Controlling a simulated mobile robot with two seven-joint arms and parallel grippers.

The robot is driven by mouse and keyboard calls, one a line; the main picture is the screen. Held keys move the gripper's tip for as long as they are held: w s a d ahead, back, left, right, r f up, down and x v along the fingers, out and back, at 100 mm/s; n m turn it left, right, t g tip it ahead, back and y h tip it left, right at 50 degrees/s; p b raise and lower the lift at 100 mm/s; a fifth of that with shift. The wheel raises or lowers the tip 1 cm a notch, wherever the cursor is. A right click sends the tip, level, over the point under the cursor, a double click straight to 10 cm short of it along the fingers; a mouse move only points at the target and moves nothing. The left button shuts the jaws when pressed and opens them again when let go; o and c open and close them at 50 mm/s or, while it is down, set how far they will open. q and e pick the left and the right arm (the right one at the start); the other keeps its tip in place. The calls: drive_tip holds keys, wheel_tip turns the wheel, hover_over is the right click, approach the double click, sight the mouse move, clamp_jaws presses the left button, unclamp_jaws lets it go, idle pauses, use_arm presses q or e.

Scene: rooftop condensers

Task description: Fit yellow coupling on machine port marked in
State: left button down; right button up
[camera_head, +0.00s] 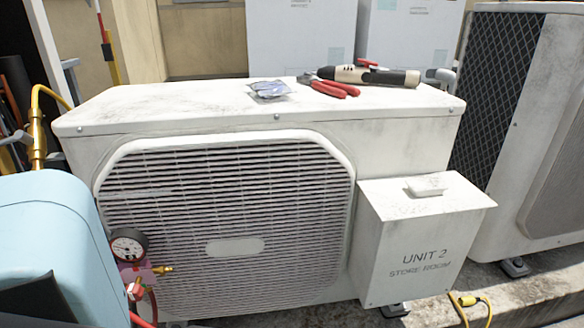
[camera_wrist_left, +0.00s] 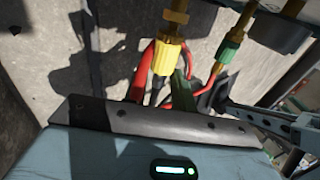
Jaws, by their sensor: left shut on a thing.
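The yellow coupling (camera_wrist_left: 165,58) shows in the left wrist view, beyond the dark edge of my gripper, with a hose below it. My left gripper (camera_wrist_left: 166,78) is shut on it; the fingers are hard to make out. The coupling's upper end meets a brass fitting (camera_wrist_left: 176,12); I cannot tell whether it is seated or only lined up. A green coupling (camera_wrist_left: 229,52) is on another brass fitting to the right. No port marking is readable. In the head view the coupling and my left fingertips are hidden. My right gripper is in neither view.
A white condenser (camera_head: 400,128) fills the head view, with a box (camera_head: 415,245) marked "UNIT 2 STORE ROOM". A gauge (camera_head: 128,246) sits at its lower left. Red pliers (camera_head: 330,88) and a tool (camera_head: 380,76) lie on top. Another yellow fitting (camera_head: 468,300) lies lower right.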

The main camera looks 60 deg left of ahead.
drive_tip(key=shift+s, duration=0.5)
use_arm(q)
drive_tip(key=shift+w+d, duration=0.15)
drive_tip(key=shift+w, duration=0.15)
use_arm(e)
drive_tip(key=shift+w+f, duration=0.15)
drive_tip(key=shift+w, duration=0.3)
use_arm(q)
drive_tip(key=shift+w, duration=0.15)
drive_tip(key=shift+w, duration=0.1)
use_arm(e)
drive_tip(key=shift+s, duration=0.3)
use_arm(q)
drive_tip(key=c, duration=1.1)
unclamp_jaws()
drive_tip(key=shift+d, duration=0.1)
drive_tip(key=shift+o, duration=0.2)
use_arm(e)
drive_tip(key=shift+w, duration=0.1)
use_arm(q)
drive_tip(key=s+a+p, duration=0.2)
drive_tip(key=s+a, duration=0.1)
drive_tip(key=s, duration=0.4)
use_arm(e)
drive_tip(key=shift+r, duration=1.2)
